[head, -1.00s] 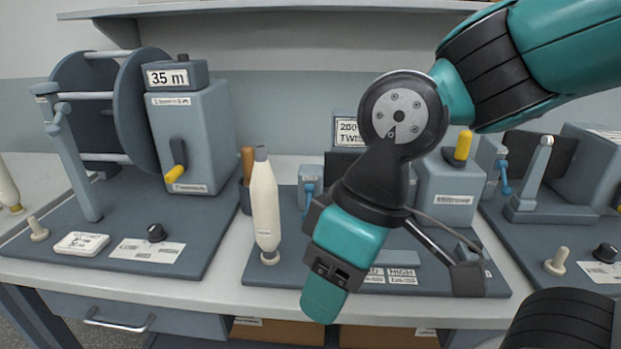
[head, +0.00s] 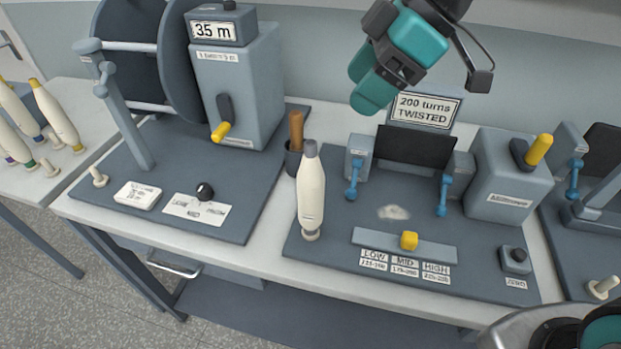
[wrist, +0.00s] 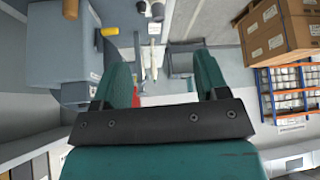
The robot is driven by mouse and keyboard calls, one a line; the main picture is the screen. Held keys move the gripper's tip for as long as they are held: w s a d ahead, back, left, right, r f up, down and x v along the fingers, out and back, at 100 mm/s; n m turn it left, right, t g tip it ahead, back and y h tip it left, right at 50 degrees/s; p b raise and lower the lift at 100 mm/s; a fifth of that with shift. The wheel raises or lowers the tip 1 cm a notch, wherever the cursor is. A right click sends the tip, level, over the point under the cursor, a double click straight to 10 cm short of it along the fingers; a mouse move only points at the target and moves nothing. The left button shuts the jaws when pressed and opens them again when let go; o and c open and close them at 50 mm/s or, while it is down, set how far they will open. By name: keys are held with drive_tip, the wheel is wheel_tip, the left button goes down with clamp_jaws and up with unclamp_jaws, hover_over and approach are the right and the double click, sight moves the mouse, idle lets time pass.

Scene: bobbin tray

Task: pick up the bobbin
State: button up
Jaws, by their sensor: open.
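A cream bobbin with a grey tip (head: 311,190) stands upright on a peg near the left front of the middle machine's base plate in the head view. It is in full view. Several other cream bobbins (head: 52,118) stand on the side table at the far left, with yellow, purple or green ends. My gripper (head: 366,84) shows at the top of the head view, above and to the right of the middle bobbin and apart from it. Its teal fingers also show in the wrist view (wrist: 160,72), spread with nothing held between them.
A cup with a wooden handle (head: 294,158) stands close behind the bobbin. The twist tester (head: 505,185), its slider bar (head: 380,241) and small blue clamps lie to the right. The reel machine (head: 240,85) stands left. The wrist view shows stacked cartons (wrist: 283,30) and a rack.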

sight(314, 143)
drive_tip(key=p+x, duration=0.1)
drive_tip(key=x, duration=0.8)
drive_tip(key=shift+a+f+p, duration=0.1)
drive_tip(key=shift+f+p, duration=0.15)
drive_tip(key=shift+p, duration=0.15)
drive_tip(key=shift+p+x, duration=1.15)
drive_tip(key=shift+x, duration=1.55)
drive_tip(key=shift+w, duration=0.15)
clamp_jaws()
